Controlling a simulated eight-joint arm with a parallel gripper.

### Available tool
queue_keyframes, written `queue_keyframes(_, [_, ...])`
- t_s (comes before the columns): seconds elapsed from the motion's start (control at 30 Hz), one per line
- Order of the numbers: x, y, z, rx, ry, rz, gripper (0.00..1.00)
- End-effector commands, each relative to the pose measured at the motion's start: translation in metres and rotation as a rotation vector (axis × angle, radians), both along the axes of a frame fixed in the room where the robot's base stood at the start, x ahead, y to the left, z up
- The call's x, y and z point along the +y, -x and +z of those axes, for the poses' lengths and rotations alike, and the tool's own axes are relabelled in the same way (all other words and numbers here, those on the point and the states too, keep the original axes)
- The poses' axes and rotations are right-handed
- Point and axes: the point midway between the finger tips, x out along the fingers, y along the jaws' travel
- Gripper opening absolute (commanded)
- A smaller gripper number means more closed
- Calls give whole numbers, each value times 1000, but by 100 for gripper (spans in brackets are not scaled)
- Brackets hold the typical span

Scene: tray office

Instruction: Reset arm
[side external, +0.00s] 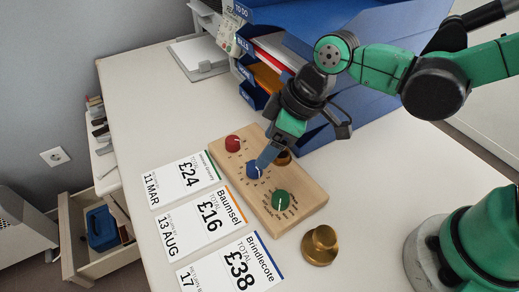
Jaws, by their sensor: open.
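My gripper (268,156) is over the wooden board (310,196), pointing down, with its tip close to the blue knob (253,170). I cannot tell from this view whether it touches the knob. The jaws are open, though the gap between the fingers is hard to see. The board also carries a red knob (232,143) at its far end and a green knob (281,199) at its near end. A brown knob (283,157) is partly hidden behind my gripper.
A brass weight (319,245) stands on the white table (142,90) beside the board. Three price cards, one marked £16 (205,215), lie to its left. A blue tray stack (290,22) stands behind my gripper. An open drawer (84,262) is at lower left.

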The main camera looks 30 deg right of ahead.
Motion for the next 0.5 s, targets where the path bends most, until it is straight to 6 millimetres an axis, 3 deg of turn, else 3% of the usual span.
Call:
queue_keyframes(0.3, [-40,7,45,35,-363,-639,70])
queue_keyframes(0.43, [-59,11,57,48,-519,-887,70])
queue_keyframes(0.5, [-78,13,58,5,-509,-947,70])
